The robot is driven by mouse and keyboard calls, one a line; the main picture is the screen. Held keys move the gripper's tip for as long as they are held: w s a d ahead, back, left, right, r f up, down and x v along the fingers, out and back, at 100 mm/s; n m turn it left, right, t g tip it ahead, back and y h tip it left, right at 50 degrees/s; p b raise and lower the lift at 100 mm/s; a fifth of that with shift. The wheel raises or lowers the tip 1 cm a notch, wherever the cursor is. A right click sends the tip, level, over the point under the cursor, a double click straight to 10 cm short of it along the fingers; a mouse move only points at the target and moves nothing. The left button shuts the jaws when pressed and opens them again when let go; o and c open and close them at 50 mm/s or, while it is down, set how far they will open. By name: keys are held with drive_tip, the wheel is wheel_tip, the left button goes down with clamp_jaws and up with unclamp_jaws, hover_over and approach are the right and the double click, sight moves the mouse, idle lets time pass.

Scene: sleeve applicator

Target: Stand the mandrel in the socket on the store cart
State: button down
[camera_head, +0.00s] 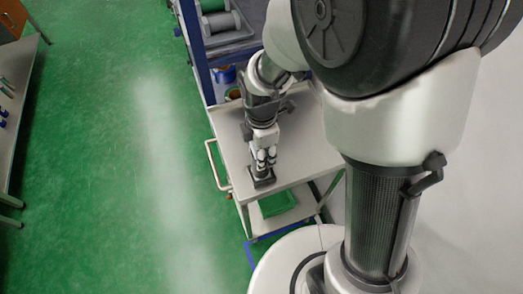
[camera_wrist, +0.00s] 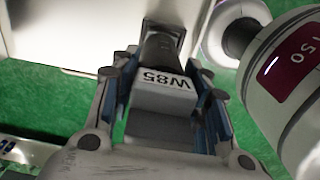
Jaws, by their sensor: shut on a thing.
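My gripper (camera_head: 265,160) is over the front end of the store cart's top (camera_head: 301,150), pointing down. In the wrist view its fingers (camera_wrist: 165,75) are closed on both sides of the mandrel, a pale block (camera_wrist: 163,101) marked W85 with a dark round part (camera_wrist: 159,49) beyond it. In the head view a dark square piece (camera_head: 263,179) shows just below the fingertips at the cart's front edge. I cannot tell whether it is the socket or part of the mandrel, nor whether the mandrel is seated; the fingers hide most of the mandrel there.
The cart has a pale side handle (camera_head: 214,165) and a lower shelf with a green tray (camera_head: 277,203). A blue rack (camera_head: 196,60) with grey bins stands behind it. A bench (camera_head: 11,115) is at the far left. Green floor (camera_head: 110,170) between is clear.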

drive_tip(key=c, duration=0.9)
unclamp_jaws()
drive_tip(key=shift+f, duration=0.15)
wheel_tip(320, 180, up, 11)
drive_tip(key=p, duration=0.4)
drive_tip(key=shift+d+r, duration=0.1)
drive_tip(key=shift+r, duration=0.7)
drive_tip(key=s+d+r+m+t, duration=0.1)
drive_tip(key=s+d+r+m, duration=0.2)
drive_tip(key=m, duration=0.4)
drive_tip(key=s+d+r+m+t, duration=0.2)
drive_tip(key=s+d+r+m, duration=0.2)
drive_tip(key=s+r+m, duration=0.1)
drive_tip(key=s+d+r+m+t, duration=0.1)
drive_tip(key=s+d+r+m, duration=0.2)
drive_tip(key=m, duration=0.6)
drive_tip(key=shift+s+d+r+t, duration=0.2)
drive_tip(key=shift+s+r, duration=0.25)
drive_tip(key=shift+s, duration=0.2)
drive_tip(key=shift+s+d+r+t, duration=0.15)
drive_tip(key=shift+s+r, duration=0.25)
drive_tip(key=shift+s, duration=0.25)
